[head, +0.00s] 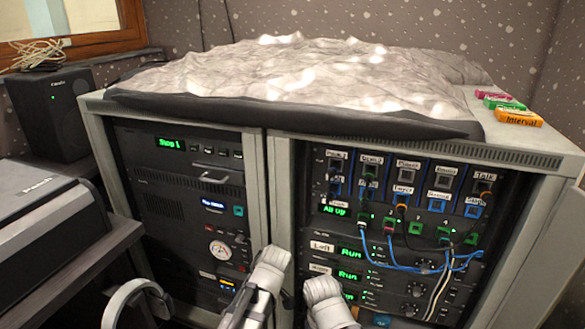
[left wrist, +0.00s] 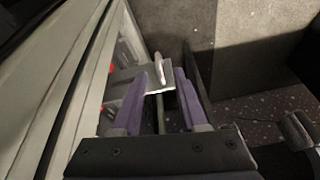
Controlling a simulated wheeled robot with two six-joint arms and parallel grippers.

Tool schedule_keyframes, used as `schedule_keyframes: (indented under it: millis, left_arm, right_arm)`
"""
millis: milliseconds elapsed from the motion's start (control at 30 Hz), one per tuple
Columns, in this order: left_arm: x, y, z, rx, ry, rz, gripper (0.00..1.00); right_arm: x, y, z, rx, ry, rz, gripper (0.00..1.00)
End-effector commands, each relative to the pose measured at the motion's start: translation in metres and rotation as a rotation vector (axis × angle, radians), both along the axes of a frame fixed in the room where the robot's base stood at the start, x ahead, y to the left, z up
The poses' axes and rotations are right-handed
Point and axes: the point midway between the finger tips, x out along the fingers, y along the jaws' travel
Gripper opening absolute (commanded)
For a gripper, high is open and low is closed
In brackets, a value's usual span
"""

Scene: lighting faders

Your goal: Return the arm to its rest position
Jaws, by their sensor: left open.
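My left gripper (left wrist: 162,84) shows in the left wrist view with its two purple fingers apart and nothing held between them. Beyond the fingertips is a grey flat plate-like part with a pale upright piece; I cannot tell what it is or how far away it lies. In the head view, two light grey arm parts of mine rise from the bottom edge in front of the rack (head: 280,190), but no gripper fingers can be made out there. My right gripper is not visible in either view.
The rack holds a left bay with a green "Stop 1" display (head: 170,143) and a right bay with labelled modules and blue cables (head: 425,267). A grey cover (head: 300,75) lies on top beside coloured tags (head: 519,118). A black speaker (head: 52,110) stands left.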

Motion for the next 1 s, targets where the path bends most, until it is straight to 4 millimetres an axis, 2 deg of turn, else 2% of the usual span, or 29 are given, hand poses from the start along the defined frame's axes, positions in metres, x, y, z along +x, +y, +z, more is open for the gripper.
schedule_keyframes:
  millis: [300, 667, 700, 867, 1000]
  left_arm:
    - [-0.063, -0.046, 0.006, -0.063, 0.285, -0.746, 0.42]
    - [-0.114, -0.079, 0.011, -0.124, 0.451, -1.417, 0.42]
    - [-0.112, -0.08, 0.028, -0.124, 0.452, -1.423, 0.42]
    - [-0.111, -0.079, 0.064, -0.123, 0.451, -1.415, 0.42]
    - [-0.111, -0.08, 0.101, -0.125, 0.45, -1.413, 0.42]
  right_arm:
    - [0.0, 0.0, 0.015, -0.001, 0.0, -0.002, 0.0]
    - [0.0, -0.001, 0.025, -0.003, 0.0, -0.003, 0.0]
    - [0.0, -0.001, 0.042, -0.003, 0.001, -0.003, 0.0]
    - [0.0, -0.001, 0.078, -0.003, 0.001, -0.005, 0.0]
    - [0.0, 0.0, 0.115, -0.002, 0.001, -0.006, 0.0]
